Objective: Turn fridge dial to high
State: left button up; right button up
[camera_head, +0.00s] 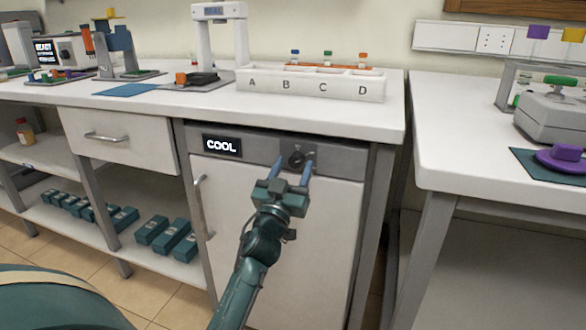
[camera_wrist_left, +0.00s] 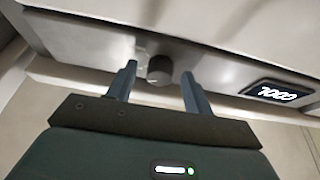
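The fridge (camera_head: 270,215) stands under the bench, with a grey panel (camera_head: 258,147) along its top. A small panel display (camera_head: 222,145) reads COOL. The dark round dial (camera_head: 296,158) sits on the panel right of the display. In the left wrist view the dial (camera_wrist_left: 160,69) lies between my left gripper's fingertips, and the COOL display (camera_wrist_left: 282,93) appears upside down. My left gripper (camera_head: 291,170) is open, its blue fingers on either side of the dial and pointing at the panel. I cannot tell whether either finger touches the dial. My right gripper is not in view.
The fridge door handle (camera_head: 203,205) sticks out at the door's left edge. A white rack (camera_head: 310,84) marked A to D stands on the bench above. A second bench (camera_head: 450,130) is at the right. Teal boxes (camera_head: 152,229) line the low shelf at left.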

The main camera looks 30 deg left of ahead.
pick_arm(q)
jog(key=c, duration=0.9)
jog(key=shift+c, duration=0.2)
